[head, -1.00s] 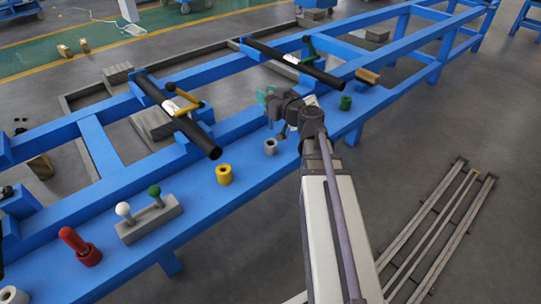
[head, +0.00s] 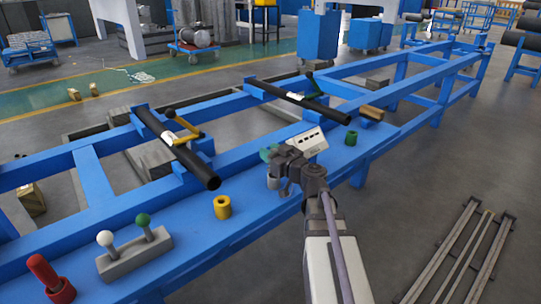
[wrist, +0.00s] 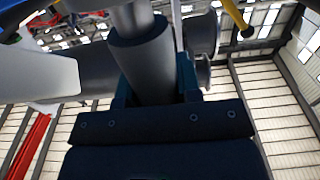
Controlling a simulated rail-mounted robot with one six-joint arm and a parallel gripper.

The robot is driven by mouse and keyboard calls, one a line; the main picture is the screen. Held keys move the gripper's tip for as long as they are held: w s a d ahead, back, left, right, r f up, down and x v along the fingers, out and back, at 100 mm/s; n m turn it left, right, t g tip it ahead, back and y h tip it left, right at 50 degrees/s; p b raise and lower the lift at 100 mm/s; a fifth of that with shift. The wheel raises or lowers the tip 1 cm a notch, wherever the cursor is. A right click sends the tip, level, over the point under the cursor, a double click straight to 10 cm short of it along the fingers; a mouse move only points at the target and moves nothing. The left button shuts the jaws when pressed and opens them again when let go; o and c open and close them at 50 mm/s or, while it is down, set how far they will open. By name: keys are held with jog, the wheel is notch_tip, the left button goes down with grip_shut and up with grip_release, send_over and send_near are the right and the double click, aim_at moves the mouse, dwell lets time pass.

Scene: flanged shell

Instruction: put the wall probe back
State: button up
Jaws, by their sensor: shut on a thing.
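My gripper (head: 269,155), with teal fingers, is over the blue bench near the grey cup (head: 272,183). In the wrist view the gripper (wrist: 155,92) is shut around a grey cylindrical part, which I take as the wall probe (wrist: 145,55). Its far end runs out of the top of the picture. The head view hardly shows the held part, and I cannot tell whether it touches the cup. A white box with dark marks (head: 307,143) shows just behind my wrist; its base is hidden.
A yellow cup (head: 222,207) and a green cup (head: 351,138) stand on the bench (head: 190,240). Nearer are a grey block with white and green knobs (head: 133,254) and a red handle (head: 46,275). Two black tubes (head: 180,148) (head: 297,97) lie across the frame behind.

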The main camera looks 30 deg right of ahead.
jog(key=o, duration=0.9)
jog(key=shift+f, duration=0.1)
jog(key=shift+r+p, duration=0.3)
jog(key=shift+p, duration=0.05)
jog(key=v, duration=0.7)
jog(key=shift+s+f, duration=0.1)
jog(key=shift+s, duration=0.15)
